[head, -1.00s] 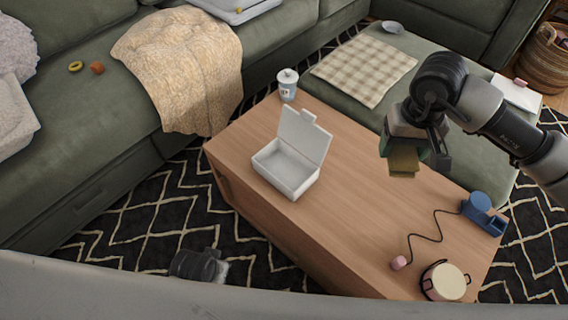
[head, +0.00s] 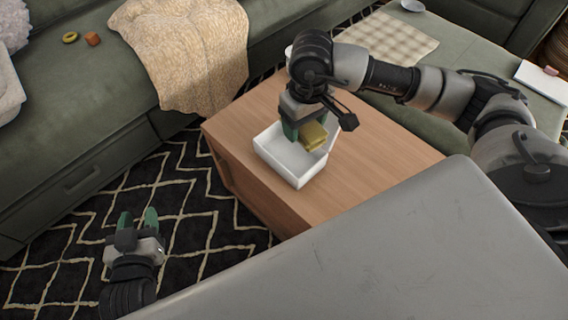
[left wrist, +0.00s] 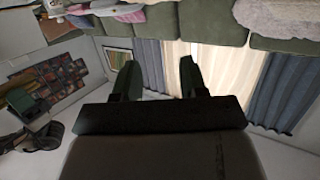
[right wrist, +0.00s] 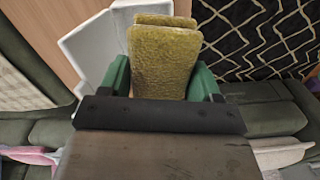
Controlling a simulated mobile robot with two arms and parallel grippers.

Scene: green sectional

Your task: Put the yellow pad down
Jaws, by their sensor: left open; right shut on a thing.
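The yellow pad (head: 314,137) is held in my right gripper (head: 304,132) just above the white box (head: 286,172) on the wooden table. In the right wrist view the fuzzy yellow pad (right wrist: 163,62) sits between the green fingers, with the white box (right wrist: 90,45) behind and to its left. The box's lid is mostly hidden behind my right arm in the head view. My left gripper (head: 137,222) is open and empty over the patterned rug, its green fingers apart. It also shows open in the left wrist view (left wrist: 158,78).
The wooden table (head: 377,158) is partly covered by my own body in front. The green sofa (head: 75,105) with a beige blanket (head: 190,45) lies behind. An ottoman with a checked cloth (head: 392,40) stands at the back right.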

